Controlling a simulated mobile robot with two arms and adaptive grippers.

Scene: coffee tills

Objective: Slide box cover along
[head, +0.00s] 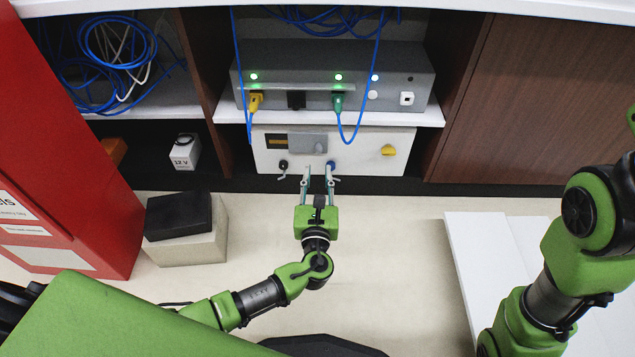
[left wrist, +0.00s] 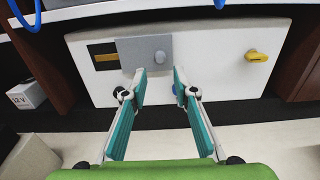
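A white box (head: 360,160) stands low in the cabinet, under the shelf. Its front carries a flat grey cover (head: 306,144) with a small round knob, seen more clearly in the left wrist view (left wrist: 161,57). A dark panel with a yellowish strip (left wrist: 106,57) shows to the left of the cover. My left gripper (head: 318,173) is open and empty, in front of the box. In the left wrist view its fingertips (left wrist: 160,74) are apart, just below the knob in the picture; contact cannot be told. My right gripper is out of view; only its arm shows.
Beside the cover are a black knob (head: 283,166), a blue knob (head: 330,166) and a yellow handle (head: 388,150). Above, a grey device (head: 300,62) has hanging blue cables. A 12 V box (head: 184,152) stands left. The floor before the white box is clear.

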